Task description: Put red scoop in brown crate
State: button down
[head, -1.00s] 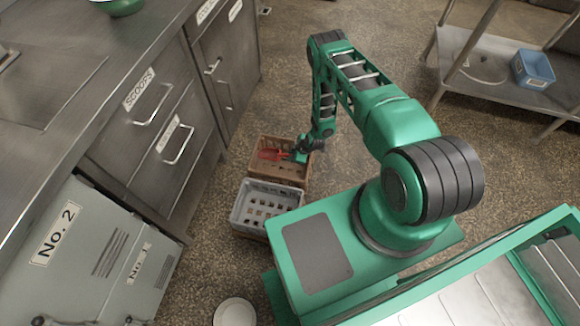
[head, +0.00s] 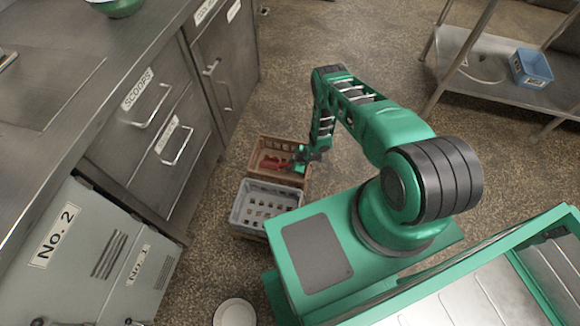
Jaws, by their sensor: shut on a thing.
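The red scoop (head: 272,163) shows in the head view over the inside of the brown crate (head: 297,183), which stands on the floor. My gripper (head: 292,164) is at the crate's right part, beside the scoop, and is shut on it. The gripper's fingertips are small and partly hidden by my arm. I cannot tell whether the scoop touches the crate's bottom.
A grey crate (head: 238,217) stands right in front of the brown one. Steel drawers, one labelled SCOOPS (head: 138,88), line the left. A blue bin (head: 531,68) sits on a steel shelf at the upper right. A white round dish (head: 235,313) lies on the floor.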

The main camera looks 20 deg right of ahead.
jog(key=c, duration=1.7)
grip_release()
